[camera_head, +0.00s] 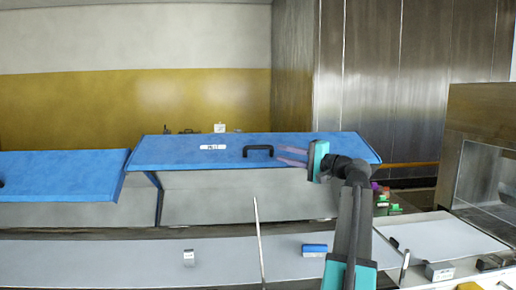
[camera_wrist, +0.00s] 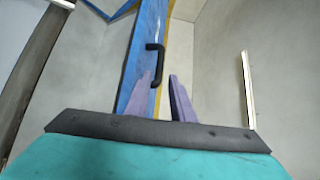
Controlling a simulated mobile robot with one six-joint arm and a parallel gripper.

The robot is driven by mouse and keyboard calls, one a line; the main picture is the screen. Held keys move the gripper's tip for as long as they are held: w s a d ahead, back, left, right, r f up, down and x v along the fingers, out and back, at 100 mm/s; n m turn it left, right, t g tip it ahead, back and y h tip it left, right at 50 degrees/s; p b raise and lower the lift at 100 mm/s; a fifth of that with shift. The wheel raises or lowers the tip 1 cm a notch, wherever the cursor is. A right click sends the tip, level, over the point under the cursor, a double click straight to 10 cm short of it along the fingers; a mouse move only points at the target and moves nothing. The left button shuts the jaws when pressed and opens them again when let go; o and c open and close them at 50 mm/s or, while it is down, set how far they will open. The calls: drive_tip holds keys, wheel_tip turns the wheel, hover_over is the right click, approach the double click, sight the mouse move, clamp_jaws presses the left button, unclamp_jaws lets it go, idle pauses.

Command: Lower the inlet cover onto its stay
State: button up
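The blue inlet cover (camera_head: 200,158), with a small white label, is propped up at an angle over a grey housing in the head view. A pale rod also shows in the wrist view (camera_wrist: 248,90).
Another blue cover (camera_head: 60,175) is at the left. A blue block (camera_head: 315,248) and a small metal block (camera_head: 188,257) are on the grey ledge (camera_head: 120,255) in front. A glass-fronted cabinet (camera_head: 485,170) stands at the right. Small green and purple items (camera_head: 385,205) lie behind my arm.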

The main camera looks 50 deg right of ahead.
sight(260, 148)
drive_tip(key=w+p, duration=0.1)
drive_tip(key=w, duration=0.3)
drive_tip(key=w+p, duration=0.1)
drive_tip(key=w, duration=0.3)
drive_tip(key=w+a+p, duration=0.1)
drive_tip(key=w, duration=0.3)
drive_tip(key=shift+r+p, duration=0.35)
drive_tip(key=shift+p, duration=0.05)
clamp_jaws()
